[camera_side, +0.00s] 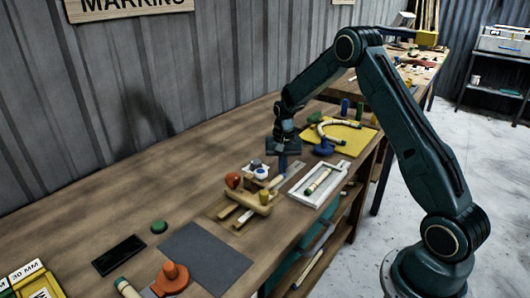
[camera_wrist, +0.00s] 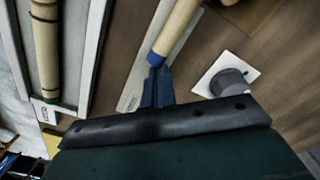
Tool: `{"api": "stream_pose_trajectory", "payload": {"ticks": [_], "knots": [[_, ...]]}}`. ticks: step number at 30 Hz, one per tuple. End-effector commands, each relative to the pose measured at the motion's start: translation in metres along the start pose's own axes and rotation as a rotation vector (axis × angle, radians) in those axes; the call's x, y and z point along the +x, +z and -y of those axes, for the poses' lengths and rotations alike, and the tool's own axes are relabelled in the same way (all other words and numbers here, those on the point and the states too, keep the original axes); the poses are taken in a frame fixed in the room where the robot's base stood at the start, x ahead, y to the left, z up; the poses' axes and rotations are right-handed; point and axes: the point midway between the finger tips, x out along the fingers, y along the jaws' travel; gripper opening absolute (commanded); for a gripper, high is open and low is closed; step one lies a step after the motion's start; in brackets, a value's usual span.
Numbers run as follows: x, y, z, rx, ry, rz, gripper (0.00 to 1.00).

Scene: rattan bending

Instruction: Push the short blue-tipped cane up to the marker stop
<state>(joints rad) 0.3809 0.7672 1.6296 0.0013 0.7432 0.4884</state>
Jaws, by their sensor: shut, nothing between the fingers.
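In the wrist view the pale cane (camera_wrist: 179,24) runs up and out of the top of the frame; its near end carries a blue tip (camera_wrist: 157,59). My gripper (camera_wrist: 157,88) is shut with its fingertips right at that blue tip, touching it or nearly so; nothing shows between the fingers. In the side view my gripper (camera_side: 283,162) points down at the bench, over the near end of the cane (camera_side: 275,182). I cannot tell which part is the marker stop.
A white tray (camera_side: 338,187) holding a green-ended cane lies just right of the cane. A small white plate with a grey knob (camera_wrist: 229,83) is close beside my gripper. A yellow mat (camera_side: 352,148) with a curved cane lies behind. The bench's left rear is clear.

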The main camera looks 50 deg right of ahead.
Motion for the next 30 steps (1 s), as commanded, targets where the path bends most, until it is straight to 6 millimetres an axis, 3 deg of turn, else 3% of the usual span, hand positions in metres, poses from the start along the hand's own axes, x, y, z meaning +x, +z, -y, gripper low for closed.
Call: {"api": "stream_pose_trajectory", "payload": {"ticks": [6,17,25,30], "knots": [[0.001,0.015,0.002,-0.007,-0.001,0.006,0.0],[0.002,0.018,0.002,-0.011,0.002,0.015,0.0],[0.002,0.009,0.001,-0.008,0.003,0.013,0.0],[0.002,-0.009,-0.001,0.002,0.004,0.004,0.0]]}}
